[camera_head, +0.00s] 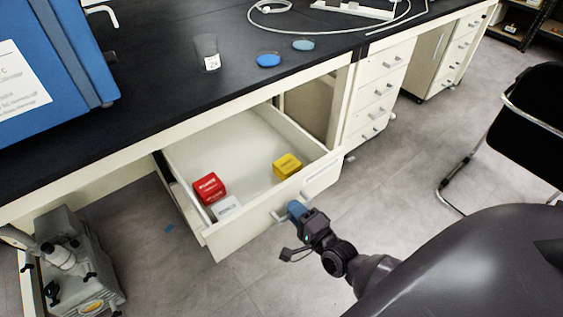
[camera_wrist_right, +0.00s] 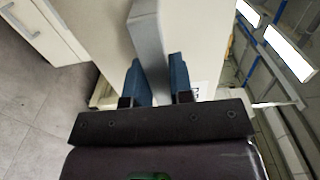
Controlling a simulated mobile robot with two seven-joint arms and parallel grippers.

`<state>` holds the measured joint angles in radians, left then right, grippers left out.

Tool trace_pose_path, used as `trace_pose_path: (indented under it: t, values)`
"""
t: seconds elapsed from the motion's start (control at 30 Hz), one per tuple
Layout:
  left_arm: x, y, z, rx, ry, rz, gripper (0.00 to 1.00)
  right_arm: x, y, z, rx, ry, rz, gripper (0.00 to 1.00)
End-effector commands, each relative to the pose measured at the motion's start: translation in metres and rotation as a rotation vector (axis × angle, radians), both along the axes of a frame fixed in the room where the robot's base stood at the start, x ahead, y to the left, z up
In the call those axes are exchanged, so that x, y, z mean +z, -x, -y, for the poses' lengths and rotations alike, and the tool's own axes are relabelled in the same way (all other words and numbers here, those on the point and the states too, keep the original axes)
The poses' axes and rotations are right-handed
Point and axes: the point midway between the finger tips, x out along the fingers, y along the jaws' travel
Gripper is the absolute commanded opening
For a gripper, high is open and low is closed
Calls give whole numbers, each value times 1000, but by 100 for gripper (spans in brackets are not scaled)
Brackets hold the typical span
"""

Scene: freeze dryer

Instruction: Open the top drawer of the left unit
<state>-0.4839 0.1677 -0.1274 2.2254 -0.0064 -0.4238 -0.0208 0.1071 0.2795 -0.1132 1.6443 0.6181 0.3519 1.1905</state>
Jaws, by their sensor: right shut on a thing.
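The top drawer (camera_head: 240,232) of the left unit is pulled well out from under the black bench. Inside it lie a red box (camera_head: 208,188), a white box (camera_head: 226,207) and a yellow box (camera_head: 287,166). My right gripper (camera_head: 296,211) is at the drawer's front, shut on the metal drawer handle (camera_head: 283,213). In the right wrist view the handle (camera_wrist_right: 149,45) passes between the two blue fingers (camera_wrist_right: 158,85). My left gripper is not in view.
The black bench top (camera_head: 165,105) carries a blue machine (camera_head: 50,55), a labelled beaker (camera_head: 207,52) and two blue dishes. A drawer unit (camera_head: 380,90) stands to the right. A black chair (camera_head: 530,120) is at the right, and a grey pump (camera_head: 75,265) sits at lower left.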

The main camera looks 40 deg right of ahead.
Motion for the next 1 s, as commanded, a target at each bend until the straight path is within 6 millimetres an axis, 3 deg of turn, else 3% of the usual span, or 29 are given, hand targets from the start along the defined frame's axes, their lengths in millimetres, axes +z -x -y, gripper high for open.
trace_pose_path:
  t: [0.1, 0.3, 0.8, 0.83, 1.0]
  values:
    - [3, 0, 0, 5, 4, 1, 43, 2, 20, 1, 1, 1, 1, 0]
    - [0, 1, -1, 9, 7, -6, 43, 0, 40, 1, 1, 1, -1, 0]
    - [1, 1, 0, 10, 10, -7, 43, 0, 46, 2, 0, 1, 0, 0]
    - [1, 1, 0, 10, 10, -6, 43, 0, 46, 2, 0, 1, 0, 23]
    - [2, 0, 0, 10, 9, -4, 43, 0, 46, 2, 0, 1, 0, 47]
